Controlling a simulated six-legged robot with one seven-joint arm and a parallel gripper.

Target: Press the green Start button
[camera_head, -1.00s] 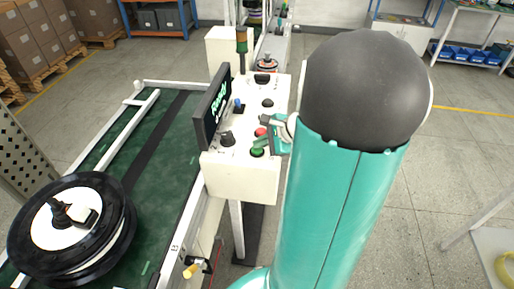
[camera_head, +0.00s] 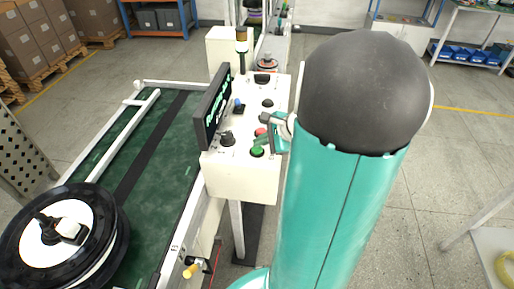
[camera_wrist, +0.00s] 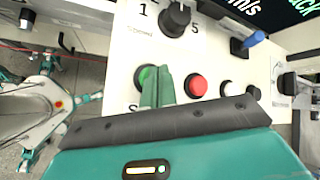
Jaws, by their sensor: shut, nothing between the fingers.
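The green Start button (camera_head: 257,152) is at the near edge of the white control panel (camera_head: 233,180). In the wrist view the green button (camera_wrist: 145,76) is partly hidden behind my fingers. My gripper (camera_head: 261,139) is shut and empty, with its green fingers beside the button in the head view. In the wrist view my gripper's fingertips (camera_wrist: 157,72) overlap the button's right side. I cannot tell whether they touch it.
A red button (camera_wrist: 196,85), a white button (camera_wrist: 232,89) and a black knob (camera_wrist: 174,18) are close by on the panel. A screen (camera_head: 213,107) stands along the panel's left side. A hub motor wheel (camera_head: 28,269) lies on the green conveyor (camera_head: 153,215).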

